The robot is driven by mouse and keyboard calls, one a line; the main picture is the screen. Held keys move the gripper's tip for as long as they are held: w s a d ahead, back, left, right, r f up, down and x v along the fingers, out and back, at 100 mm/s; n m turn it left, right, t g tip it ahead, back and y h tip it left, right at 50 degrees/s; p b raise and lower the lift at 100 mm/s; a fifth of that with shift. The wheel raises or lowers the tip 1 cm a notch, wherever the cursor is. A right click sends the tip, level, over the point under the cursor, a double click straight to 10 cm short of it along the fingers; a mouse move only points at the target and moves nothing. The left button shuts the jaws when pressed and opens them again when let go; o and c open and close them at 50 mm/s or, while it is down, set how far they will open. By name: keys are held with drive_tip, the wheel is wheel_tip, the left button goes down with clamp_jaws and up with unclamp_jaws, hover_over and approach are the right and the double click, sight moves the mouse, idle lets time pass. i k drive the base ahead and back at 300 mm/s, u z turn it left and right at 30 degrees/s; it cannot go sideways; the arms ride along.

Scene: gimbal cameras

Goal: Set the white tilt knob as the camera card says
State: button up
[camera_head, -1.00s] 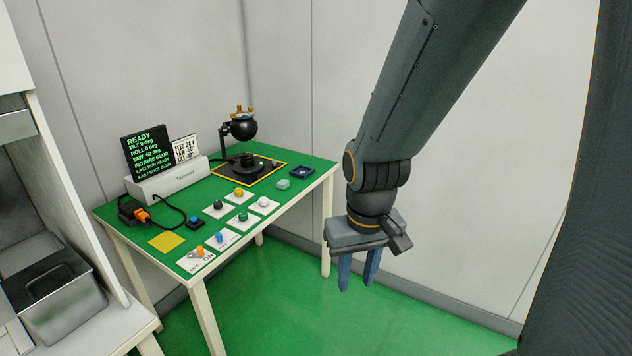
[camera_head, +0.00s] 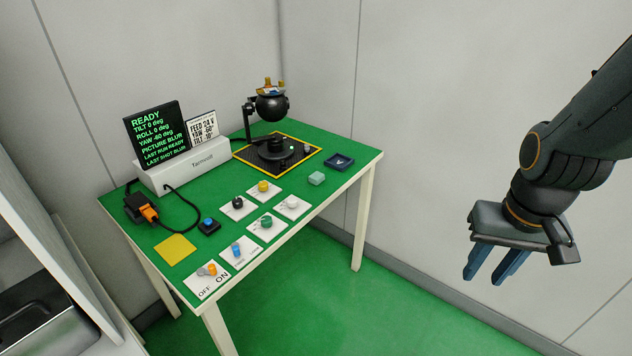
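The white tilt knob (camera_head: 292,202) sits on a white plate at the right of the knob group on the green table. The camera card (camera_head: 202,129) stands behind the white console and reads FEED 24 V, YAW -60°, and a TILT line with a value that looks like -10°. The black screen (camera_head: 154,136) beside it reads READY, TILT 0 deg, ROLL 0 deg, YAW -60 deg, PICTURE BLUR. The ball-shaped camera on its gimbal (camera_head: 271,106) stands at the back. My gripper (camera_head: 484,275) is open and empty, off the table to the right, pointing down.
Nearby on the green table (camera_head: 330,204) are black (camera_head: 238,202), yellow (camera_head: 263,186), green (camera_head: 267,222) and blue (camera_head: 236,249) knobs. An orange-handled OFF/ON switch (camera_head: 211,269), a blue button (camera_head: 208,224), a yellow pad (camera_head: 175,249) and a small blue tray (camera_head: 339,162) also lie there.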

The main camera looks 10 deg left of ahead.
sight(291, 201)
drive_tip(key=u, duration=0.35)
drive_tip(key=i, duration=1)
drive_tip(key=u, duration=0.7)
